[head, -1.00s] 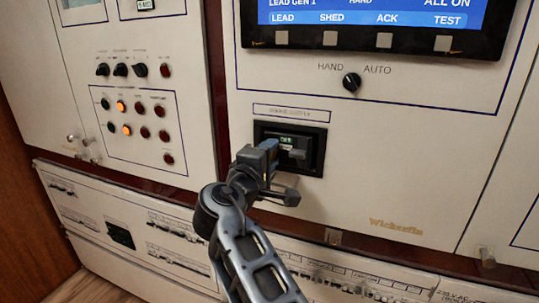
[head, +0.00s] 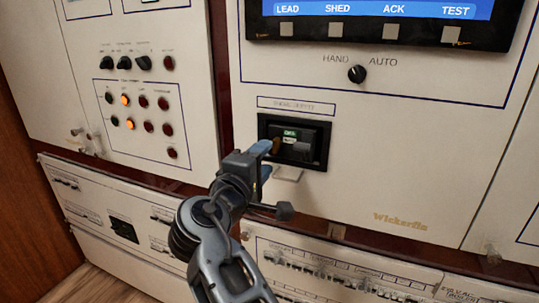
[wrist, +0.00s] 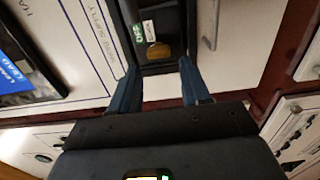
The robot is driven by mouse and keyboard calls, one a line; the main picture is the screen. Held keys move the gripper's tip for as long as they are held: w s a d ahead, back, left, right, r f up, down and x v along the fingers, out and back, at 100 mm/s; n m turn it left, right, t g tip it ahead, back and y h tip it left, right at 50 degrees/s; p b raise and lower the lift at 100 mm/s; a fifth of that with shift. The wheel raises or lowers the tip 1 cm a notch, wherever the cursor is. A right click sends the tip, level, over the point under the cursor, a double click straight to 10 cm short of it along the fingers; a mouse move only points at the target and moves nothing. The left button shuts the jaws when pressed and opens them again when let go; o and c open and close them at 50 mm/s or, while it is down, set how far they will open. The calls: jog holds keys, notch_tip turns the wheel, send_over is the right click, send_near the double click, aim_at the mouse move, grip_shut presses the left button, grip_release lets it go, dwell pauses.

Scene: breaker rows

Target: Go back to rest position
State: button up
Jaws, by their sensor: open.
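My gripper (head: 264,163) is in front of the cabinet, just below and left of a black recessed breaker unit (head: 294,141). In the wrist view its two blue fingers (wrist: 160,82) are spread apart with nothing between them. The breaker unit (wrist: 155,35) lies beyond the fingertips, with a green label and a brownish part visible in its recess. I cannot tell the exact gap between fingertips and panel.
A HAND/AUTO knob (head: 357,74) and a blue display (head: 380,10) sit above the breaker unit. A left panel carries knobs and several indicator lamps (head: 130,123). Lower panels with breaker rows (head: 310,262) run below my arm. Wood flooring shows at bottom left.

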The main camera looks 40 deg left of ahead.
jog(key=shift+v, duration=1.1)
